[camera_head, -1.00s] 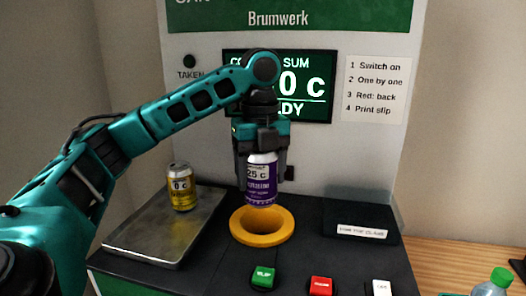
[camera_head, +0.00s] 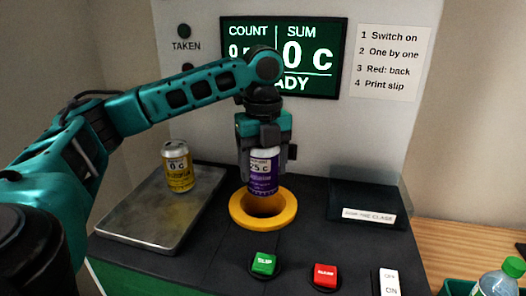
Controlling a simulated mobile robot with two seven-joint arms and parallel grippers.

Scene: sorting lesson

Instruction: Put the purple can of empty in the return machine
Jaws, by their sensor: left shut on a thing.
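The purple can (camera_head: 264,174) has a white top band marked "25 c". My left gripper (camera_head: 265,152) is shut on its upper part and holds it upright from above. The can's lower end is at the yellow ring (camera_head: 238,213) around the round opening of the return machine (camera_head: 380,130); it overlaps the ring's far side, and I cannot tell whether its base is inside the hole. The screen (camera_head: 330,75) shows "SUM 0 c" and part of "READY", with the arm covering some of it. My right gripper is not in view.
A yellow can (camera_head: 178,170) marked "0 c" stands on a metal tray (camera_head: 140,232) at left. A green SLIP button (camera_head: 263,265), a red button (camera_head: 325,276) and an OFF/ON switch (camera_head: 389,283) line the front. A bottle (camera_head: 502,281) stands at lower right.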

